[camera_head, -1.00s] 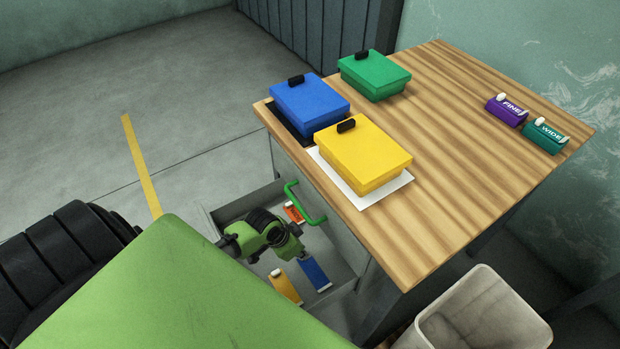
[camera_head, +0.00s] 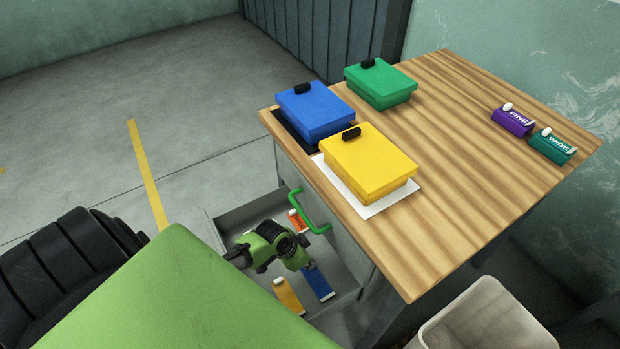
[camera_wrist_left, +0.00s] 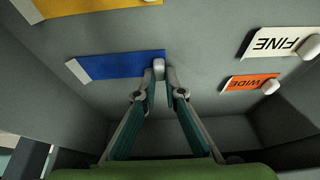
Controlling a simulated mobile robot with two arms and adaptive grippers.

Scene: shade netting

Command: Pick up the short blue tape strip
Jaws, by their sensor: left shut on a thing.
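My left gripper (camera_head: 302,264) reaches down into the drawer over that knobbed end. In the left wrist view its fingertips (camera_wrist_left: 159,71) are closed in on the white knob. The exact contact is small and partly hidden by the fingers. My right gripper is not in view.
A yellow strip (camera_head: 288,296) lies beside the blue one, and an orange WIDE strip (camera_head: 297,220) lies near the green drawer handle (camera_head: 310,212). A white FINE piece (camera_wrist_left: 275,43) shows in the wrist view. The drawer walls stand close around my gripper. Lidded boxes stand on the tabletop above.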

